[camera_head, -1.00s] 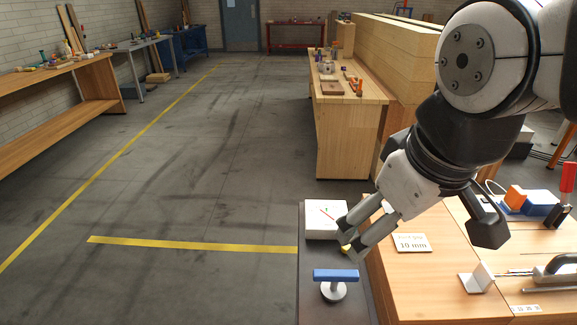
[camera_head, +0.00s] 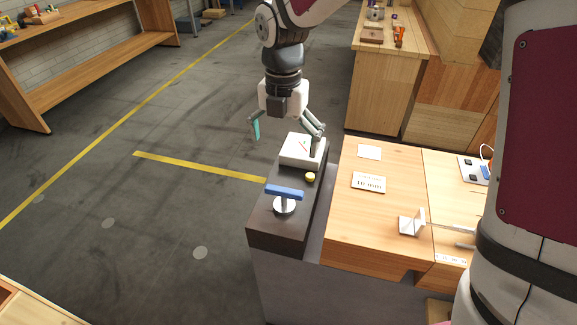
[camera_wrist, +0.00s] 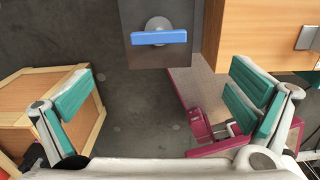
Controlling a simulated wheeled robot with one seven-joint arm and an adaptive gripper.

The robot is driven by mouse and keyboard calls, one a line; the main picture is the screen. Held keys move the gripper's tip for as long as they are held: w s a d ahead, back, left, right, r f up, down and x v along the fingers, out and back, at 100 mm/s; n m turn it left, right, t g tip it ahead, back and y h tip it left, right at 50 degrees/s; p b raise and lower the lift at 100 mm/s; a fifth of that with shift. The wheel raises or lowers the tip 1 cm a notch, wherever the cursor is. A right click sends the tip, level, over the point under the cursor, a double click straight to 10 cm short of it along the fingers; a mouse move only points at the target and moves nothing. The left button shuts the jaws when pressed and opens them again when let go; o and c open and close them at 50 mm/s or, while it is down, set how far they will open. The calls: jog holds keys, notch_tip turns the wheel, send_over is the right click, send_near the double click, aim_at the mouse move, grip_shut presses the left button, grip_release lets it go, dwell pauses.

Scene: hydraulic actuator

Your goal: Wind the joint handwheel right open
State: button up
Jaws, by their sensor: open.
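The handwheel shows as a blue crossbar (camera_head: 285,192) on a round grey base, standing on the dark bench top (camera_head: 262,228). It also shows at the top middle of the wrist view, as a blue bar (camera_wrist: 158,38) lying across the picture. My gripper (camera_head: 287,137) is open and empty, with its fingers spread wide around and above the white box behind the handwheel. In the wrist view my gripper (camera_wrist: 163,95) has teal pads far apart at left and right. The blue bar lies above the space between them, clear of both pads.
A white box (camera_head: 302,150) with a dial face and a yellow knob (camera_head: 310,177) stand behind the handwheel. A wooden table (camera_head: 385,215) with a 10 mm sign (camera_head: 369,182) and a metal bracket (camera_head: 412,223) adjoins at right. Open floor lies left.

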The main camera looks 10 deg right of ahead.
aim_at(284, 189)
jog(key=shift+n, duration=0.3)
notch_tip(284, 189, down, 14)
jog(key=shift+a+f+p, duration=0.1)
jog(key=shift+a+p, duration=0.05)
jog(key=shift+p, duration=0.15)
jog(key=c, duration=1.1)
